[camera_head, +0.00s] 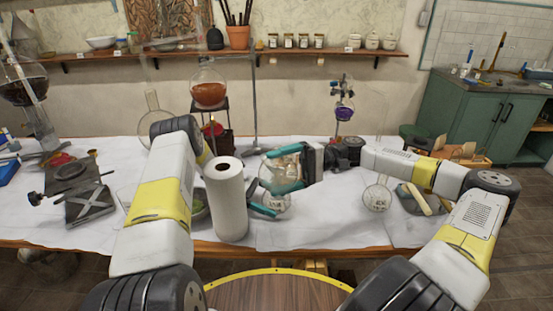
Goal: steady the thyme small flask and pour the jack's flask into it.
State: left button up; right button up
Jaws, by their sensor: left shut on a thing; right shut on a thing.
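A small clear flask with a dark-lettered label (277,203) stands on the white-covered table just right of the paper roll. My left gripper (264,203), partly hidden behind that roll, has its teal fingers shut on this flask low down. My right gripper (284,170) reaches in from the right and is shut on a larger clear flask (272,173), held directly above the small one. The upper flask looks tilted. Its mouth, and any liquid passing between the flasks, cannot be made out. The label's words are too small to read surely.
A white paper roll (226,200) stands close left of the flasks. Another labelled round flask (377,197) stands to the right. An orange-filled flask (208,92) on a stand and a metal rod stand behind. The white cloth in front right is clear.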

aim_at(279, 159)
jog(key=shift+w+r+m+y, duration=0.3)
jog(key=shift+r+m+y, duration=0.05)
jog(key=shift+r+m, duration=0.6)
jog(key=shift+w+r+m+y, duration=0.25)
jog(key=shift+r+m+y, duration=0.1)
jog(key=shift+r+m, duration=0.55)
dwell(6.2)
